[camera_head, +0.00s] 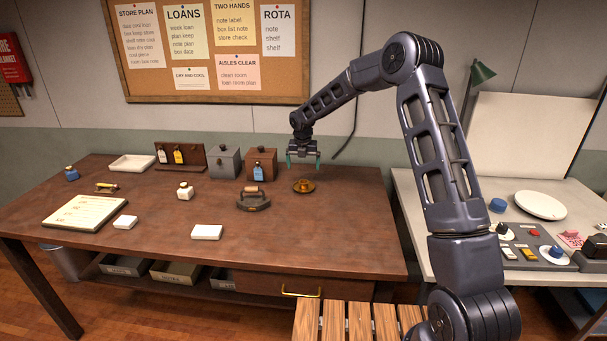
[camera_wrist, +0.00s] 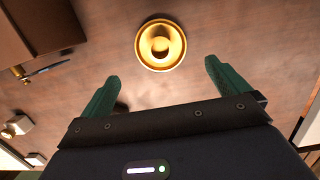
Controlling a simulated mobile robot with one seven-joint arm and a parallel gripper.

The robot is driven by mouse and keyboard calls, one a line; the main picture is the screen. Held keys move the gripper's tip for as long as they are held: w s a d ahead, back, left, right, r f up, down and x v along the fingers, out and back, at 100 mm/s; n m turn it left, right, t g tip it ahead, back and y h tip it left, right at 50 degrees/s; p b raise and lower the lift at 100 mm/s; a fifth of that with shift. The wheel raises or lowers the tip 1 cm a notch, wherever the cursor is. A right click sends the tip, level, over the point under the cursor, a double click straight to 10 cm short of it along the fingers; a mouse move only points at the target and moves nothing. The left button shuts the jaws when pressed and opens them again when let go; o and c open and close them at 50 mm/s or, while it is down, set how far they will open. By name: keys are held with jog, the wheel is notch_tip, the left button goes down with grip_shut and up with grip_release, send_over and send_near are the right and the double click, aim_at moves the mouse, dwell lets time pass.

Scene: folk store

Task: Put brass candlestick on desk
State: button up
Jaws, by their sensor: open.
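The brass candlestick (camera_head: 304,186) stands upright on the brown wooden desk (camera_head: 310,235), near its back right part. It is low and round, with a wide dish base. In the wrist view the candlestick (camera_wrist: 160,45) is seen from above, ahead of and between the fingertip lines. My gripper (camera_head: 303,163) is open and empty, just above the candlestick in the head view. In the wrist view its two green fingers (camera_wrist: 160,75) are spread wide and do not touch the candlestick.
A dark flat iron (camera_head: 253,202) stands left of the candlestick. A brown wooden box (camera_head: 262,163) and a grey box (camera_head: 224,162) stand behind it. White blocks, a clipboard and small bottles lie further left. The desk's right front part is clear.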

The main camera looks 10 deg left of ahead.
jog(key=shift+s+r, duration=0.15)
jog(key=shift+r, duration=0.85)
jog(key=s+d+r+m+t+h, duration=0.1)
jog(key=s+d+r+m, duration=0.8)
jog(key=d+r, duration=0.3)
jog(key=s+d+r+m, duration=0.8)
jog(key=s+d+r, duration=0.1)
jog(key=d, duration=0.4)
jog(key=s+d+m, duration=0.5)
jog(key=s+m, duration=0.1)
jog(key=s, duration=0.3)
jog(key=s+d+m+t, duration=0.1)
jog(key=s+d+m, duration=0.4)
jog(key=s, duration=0.4)
jog(key=s+d+m+y, duration=0.1)
jog(key=s+d+m, duration=0.4)
jog(key=s+m, duration=0.3)
jog(key=shift+s+f+t, duration=0.2)
jog(key=shift+s+t, duration=0.2)
jog(key=shift+s, duration=0.25)
